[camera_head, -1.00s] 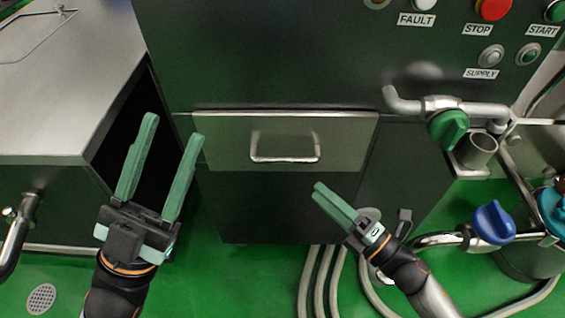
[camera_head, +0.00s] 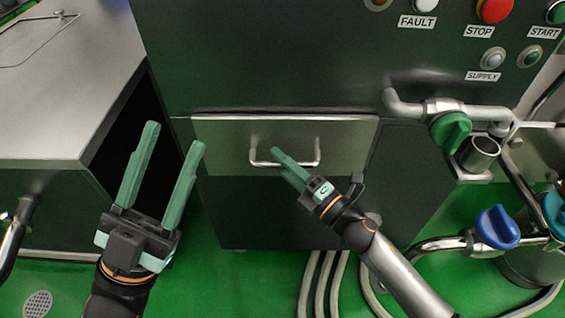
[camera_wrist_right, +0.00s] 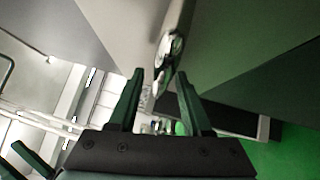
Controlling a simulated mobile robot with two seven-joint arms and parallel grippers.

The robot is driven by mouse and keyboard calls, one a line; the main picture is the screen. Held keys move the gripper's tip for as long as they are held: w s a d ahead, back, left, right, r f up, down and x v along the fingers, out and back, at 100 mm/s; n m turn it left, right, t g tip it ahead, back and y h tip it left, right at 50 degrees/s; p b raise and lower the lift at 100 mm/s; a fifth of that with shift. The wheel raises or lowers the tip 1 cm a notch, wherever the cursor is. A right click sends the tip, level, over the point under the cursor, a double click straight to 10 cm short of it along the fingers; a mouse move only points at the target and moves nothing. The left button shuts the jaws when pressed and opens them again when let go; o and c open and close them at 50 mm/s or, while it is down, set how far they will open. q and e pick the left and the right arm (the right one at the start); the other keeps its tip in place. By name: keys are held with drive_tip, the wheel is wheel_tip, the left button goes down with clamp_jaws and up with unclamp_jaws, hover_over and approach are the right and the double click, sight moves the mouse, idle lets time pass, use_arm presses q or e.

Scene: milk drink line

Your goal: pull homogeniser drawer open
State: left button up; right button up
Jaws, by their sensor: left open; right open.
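The homogeniser drawer (camera_head: 222,149) is a grey metal panel in the dark cabinet front, and it looks shut. Its silver bar handle (camera_head: 312,159) is a wide U across the panel. My right gripper (camera_head: 278,158) is open, with its fingertips at the left half of the handle, hiding part of the bar. In the right wrist view, the handle (camera_wrist_right: 174,38) shows just ahead of the gap between the open fingers (camera_wrist_right: 160,75). I cannot tell whether they touch it. My left gripper (camera_head: 175,136) is open and empty, left of the drawer.
A steel-topped counter (camera_head: 75,85) stands at the left. Right of the drawer are a pipe with a green valve handle (camera_head: 451,131) and a blue valve handle (camera_head: 497,227). Pale hoses (camera_head: 324,280) run over the green floor. Buttons, including a red one (camera_head: 494,8), sit above.

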drive_tip(key=shift+c, duration=0.3)
clamp_jaws()
idle(1.1)
